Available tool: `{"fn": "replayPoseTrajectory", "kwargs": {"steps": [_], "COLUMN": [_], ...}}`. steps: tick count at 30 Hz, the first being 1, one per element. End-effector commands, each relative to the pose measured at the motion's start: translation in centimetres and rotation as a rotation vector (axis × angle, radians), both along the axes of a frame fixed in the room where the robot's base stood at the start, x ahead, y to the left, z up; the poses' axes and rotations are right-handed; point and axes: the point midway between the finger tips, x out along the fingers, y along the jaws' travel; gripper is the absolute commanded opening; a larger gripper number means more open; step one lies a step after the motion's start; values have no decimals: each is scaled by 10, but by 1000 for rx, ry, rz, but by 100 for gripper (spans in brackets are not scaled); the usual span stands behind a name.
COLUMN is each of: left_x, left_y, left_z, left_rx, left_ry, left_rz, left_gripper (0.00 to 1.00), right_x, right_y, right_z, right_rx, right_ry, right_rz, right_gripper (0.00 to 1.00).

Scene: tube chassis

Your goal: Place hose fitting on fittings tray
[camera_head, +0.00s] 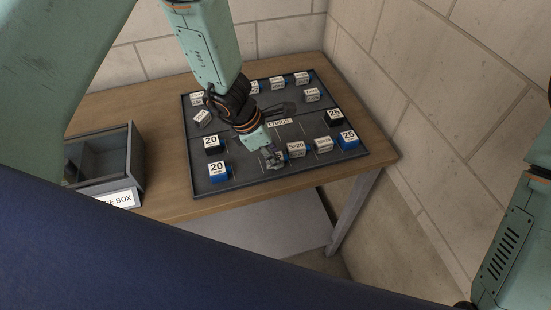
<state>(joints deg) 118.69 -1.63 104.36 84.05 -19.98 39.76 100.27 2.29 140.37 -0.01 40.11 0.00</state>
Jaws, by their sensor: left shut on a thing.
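The fittings tray (238,185) is a dark grey board with a partly hidden "FITTINGS" label, lying on a wooden table. My left gripper (273,161) reaches down over its front middle and is shut on a small piece, taken as the hose fitting. The fingers hide most of that piece, and I cannot tell whether it touches the tray. A white-labelled block (296,150) stands just right of the fingers. My right gripper is out of view; only part of my right arm shows at the right edge.
Several white-labelled blocks line the back. A grey open box (137,160) stands left. Brick walls close the back and right.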

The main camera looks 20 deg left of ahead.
Motion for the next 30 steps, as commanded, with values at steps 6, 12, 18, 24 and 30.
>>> {"fn": "replayPoseTrajectory", "kwargs": {"steps": [6, 12, 18, 24, 30], "left_x": [0, 1, 1, 0, -5], "left_y": [0, 0, 0, 0, 1], "left_z": [1, 25, 66, 94, 97], "left_rx": [0, 0, 1, 0, -1], "left_ry": [-1, -5, -6, -2, 2], "left_rz": [0, -3, -2, -1, 8], "left_gripper": [0, 0, 0, 0, 0], "right_x": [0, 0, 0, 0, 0], "right_y": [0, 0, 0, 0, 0], "right_z": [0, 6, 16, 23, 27], "right_rx": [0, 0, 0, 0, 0], "right_ry": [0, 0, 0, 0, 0], "right_rz": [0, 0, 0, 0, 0], "right_gripper": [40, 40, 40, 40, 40]}}
